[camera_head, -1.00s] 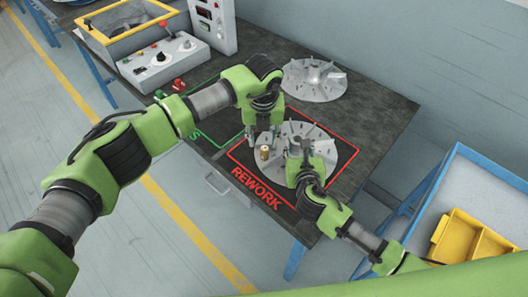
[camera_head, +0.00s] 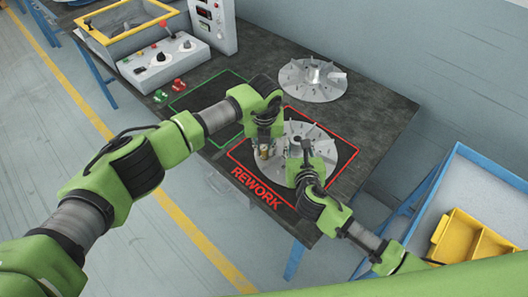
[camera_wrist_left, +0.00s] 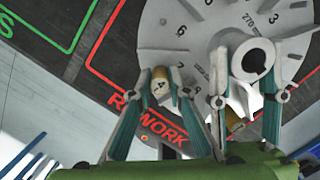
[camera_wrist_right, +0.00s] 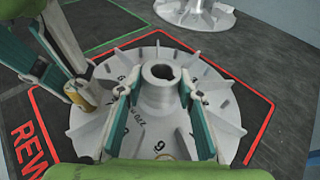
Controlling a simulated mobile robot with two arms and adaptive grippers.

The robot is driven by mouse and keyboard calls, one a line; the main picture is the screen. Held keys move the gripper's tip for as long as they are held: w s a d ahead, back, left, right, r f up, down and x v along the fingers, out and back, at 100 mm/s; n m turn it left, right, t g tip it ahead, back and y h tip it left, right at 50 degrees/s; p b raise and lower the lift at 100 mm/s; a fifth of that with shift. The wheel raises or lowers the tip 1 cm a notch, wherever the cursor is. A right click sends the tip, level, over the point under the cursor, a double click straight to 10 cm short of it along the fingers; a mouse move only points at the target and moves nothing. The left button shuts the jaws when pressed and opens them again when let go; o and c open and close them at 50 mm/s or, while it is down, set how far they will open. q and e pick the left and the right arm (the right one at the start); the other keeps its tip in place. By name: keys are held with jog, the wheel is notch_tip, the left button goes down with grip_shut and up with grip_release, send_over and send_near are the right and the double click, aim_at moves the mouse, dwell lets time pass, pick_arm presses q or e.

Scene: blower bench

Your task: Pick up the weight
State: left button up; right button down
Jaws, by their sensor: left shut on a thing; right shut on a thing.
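A small brass weight (camera_head: 263,153) is at the left side of the grey finned impeller (camera_head: 345,157) on the red REWORK area. My left gripper (camera_head: 264,146) is shut on the weight from above; the weight's marked top shows between its fingers in the left wrist view (camera_wrist_left: 160,84). The weight also shows in the right wrist view (camera_wrist_right: 84,97), partly hidden by a finger. I cannot tell whether it touches the surface below. My right gripper (camera_wrist_right: 155,104) is shut around the impeller's central hub (camera_wrist_right: 160,82), one finger on each side.
A second impeller (camera_head: 311,80) lies farther back on the dark bench. A control box (camera_head: 163,62) with knobs and red and green items stand at the back left. A blue-framed cart (camera_head: 452,165) with a yellow bin (camera_head: 470,243) is on the right. The green-outlined area is free.

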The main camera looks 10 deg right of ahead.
jog(key=shift+d+f, duration=0.2)
jog(key=shift+f, duration=0.05)
pick_arm(q)
notch_tip(320, 180, up, 10)
pick_arm(e)
jog(key=shift+s, duration=0.1)
pick_arm(q)
jog(key=shift+r, duration=0.15)
dwell(0.4)
notch_tip(320, 180, up, 4)
send_over(264, 148)
jog(key=shift+r, duration=0.1)
dwell(0.6)
pick_arm(e)
jog(key=c, duration=1.4)
grip_release()
pick_arm(q)
jog(key=shift+d, duration=0.1)
pick_arm(e)
jog(key=shift+o, duration=0.2)
jog(key=shift+r, duration=0.1)
jog(key=shift+a, duration=0.1)
